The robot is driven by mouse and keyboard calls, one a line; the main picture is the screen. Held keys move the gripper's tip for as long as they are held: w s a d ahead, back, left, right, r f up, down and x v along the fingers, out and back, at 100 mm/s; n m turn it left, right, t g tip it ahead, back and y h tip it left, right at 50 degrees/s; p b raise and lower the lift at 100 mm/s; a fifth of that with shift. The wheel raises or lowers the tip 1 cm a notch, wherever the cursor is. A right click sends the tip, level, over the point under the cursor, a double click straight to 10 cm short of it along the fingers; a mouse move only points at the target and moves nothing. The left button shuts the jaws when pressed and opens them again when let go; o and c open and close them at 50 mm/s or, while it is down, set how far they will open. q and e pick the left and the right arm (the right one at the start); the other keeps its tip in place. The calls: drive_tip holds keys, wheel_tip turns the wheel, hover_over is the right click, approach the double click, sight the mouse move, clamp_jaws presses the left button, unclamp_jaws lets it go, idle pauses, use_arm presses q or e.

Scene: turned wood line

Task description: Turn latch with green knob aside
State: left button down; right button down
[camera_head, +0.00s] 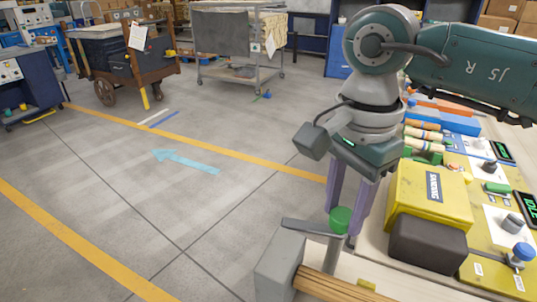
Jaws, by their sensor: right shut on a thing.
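The latch is a grey bar (308,228) with a green knob (340,215) at its right end, near the bottom middle of the head view. It lies over a grey block (277,264) and wooden rods (335,286). My right gripper (344,221) reaches down from the upper right, and its purple fingers are shut on the green knob. The fingers hide part of the knob. My left gripper is not in view.
A yellow box (428,196) labelled SANDING and a dark block (427,243) stand close to the right of my right gripper. A control panel with knobs (520,254) lies further right. Open floor (190,215) stretches to the left; carts stand at the back.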

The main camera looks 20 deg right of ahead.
sight(343, 214)
drive_tip(key=shift+m, duration=1.4)
drive_tip(key=shift+c, duration=2.1)
unclamp_jaws()
wheel_tip(343, 214, up, 10)
drive_tip(key=b, duration=0.1)
